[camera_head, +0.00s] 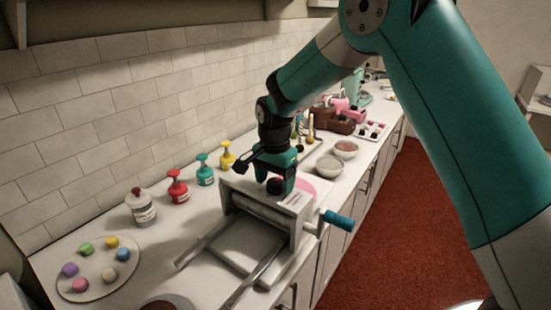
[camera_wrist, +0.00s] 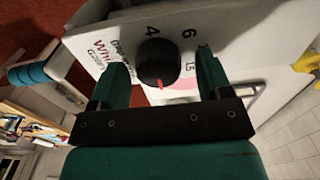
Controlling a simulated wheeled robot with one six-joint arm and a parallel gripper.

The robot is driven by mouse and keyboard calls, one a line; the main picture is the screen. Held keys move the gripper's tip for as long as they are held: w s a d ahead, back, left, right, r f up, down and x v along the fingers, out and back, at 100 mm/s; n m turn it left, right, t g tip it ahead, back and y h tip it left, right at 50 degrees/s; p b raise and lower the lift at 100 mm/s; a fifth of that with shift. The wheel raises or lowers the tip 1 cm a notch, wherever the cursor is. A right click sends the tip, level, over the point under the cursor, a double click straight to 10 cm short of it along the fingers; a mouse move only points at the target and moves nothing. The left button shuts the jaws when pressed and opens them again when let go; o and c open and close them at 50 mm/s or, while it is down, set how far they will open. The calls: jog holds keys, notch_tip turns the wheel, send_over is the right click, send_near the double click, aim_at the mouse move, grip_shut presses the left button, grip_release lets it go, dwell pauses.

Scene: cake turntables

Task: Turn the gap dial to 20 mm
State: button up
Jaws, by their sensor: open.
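The dough sheeter (camera_head: 300,203) stands on the counter with a crank and a teal handle (camera_head: 338,220) on its right side. Its gap dial is a round black knob (camera_wrist: 157,62) with a red pointer mark, on a white top plate with printed numbers. A 4 and a 6 are readable beyond the knob; other marks are partly hidden or blurred. The red mark points towards the gripper base, at no number I can read. The dial also shows in the head view (camera_head: 274,186). My gripper (camera_wrist: 162,72) is open, with teal fingers on either side of the knob; contact is unclear.
A plate of colored rounds (camera_head: 98,270) lies at the front left. Bowls (camera_head: 329,166) and trays stand behind the sheeter. Red floor (camera_head: 400,230) lies right of the counter.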

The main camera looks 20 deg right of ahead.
aim_at(275, 181)
notch_tip(275, 181, up, 17)
jog(key=b, duration=0.3)
dwell(0.3)
jog(key=s+a+f+n+y, duration=0.2)
jog(key=s+n, duration=0.7)
jog(key=s, duration=0.6)
jog(key=s+a+f+n+y, duration=0.2)
jog(key=s+n, duration=0.6)
jog(key=s, duration=0.8)
jog(key=shift+a+f+n, duration=0.2)
jog(key=shift+f+n, duration=0.2)
jog(key=shift+f, duration=0.5)
